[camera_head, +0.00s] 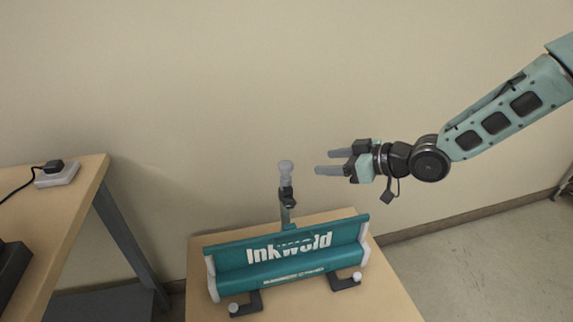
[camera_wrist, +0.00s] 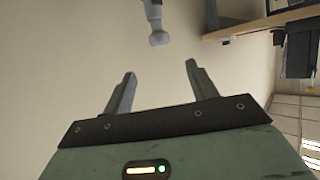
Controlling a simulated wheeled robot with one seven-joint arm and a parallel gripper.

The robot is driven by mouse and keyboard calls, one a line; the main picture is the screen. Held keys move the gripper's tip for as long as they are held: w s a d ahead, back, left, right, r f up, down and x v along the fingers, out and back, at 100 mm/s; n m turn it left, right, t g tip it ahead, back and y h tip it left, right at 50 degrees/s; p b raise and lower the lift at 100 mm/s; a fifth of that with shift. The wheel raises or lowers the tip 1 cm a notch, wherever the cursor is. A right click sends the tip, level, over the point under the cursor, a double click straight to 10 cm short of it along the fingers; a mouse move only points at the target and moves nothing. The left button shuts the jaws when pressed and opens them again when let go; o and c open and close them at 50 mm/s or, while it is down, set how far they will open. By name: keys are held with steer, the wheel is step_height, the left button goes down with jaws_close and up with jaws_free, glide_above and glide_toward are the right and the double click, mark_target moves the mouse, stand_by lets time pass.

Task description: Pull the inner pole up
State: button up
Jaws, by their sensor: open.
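The inner pole (camera_head: 286,174) is a grey stub with a rounded knob on top, rising from a dark clamp collar (camera_head: 287,196) on an upright post behind the teal Inkwold machine (camera_head: 290,258). My gripper (camera_head: 324,162) is to the right of the knob, level with it, its fingers pointing left and apart from it. The gripper is open and empty. In the wrist view the fingers (camera_wrist: 158,85) stand apart, and the pole's knob (camera_wrist: 159,38) shows ahead of them, beyond the tips and roughly between them.
The machine stands on a wooden table (camera_head: 390,290) against a plain wall. A second wooden desk (camera_head: 75,205) at the left holds a power strip (camera_head: 57,175) with a black plug. The space around the pole's top is clear.

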mark_target(287, 164)
steer(key=x, duration=1.3)
steer(key=shift+w+a+f, duration=0.1)
steer(key=shift+a+f, duration=0.05)
steer(key=shift+a, duration=0.15)
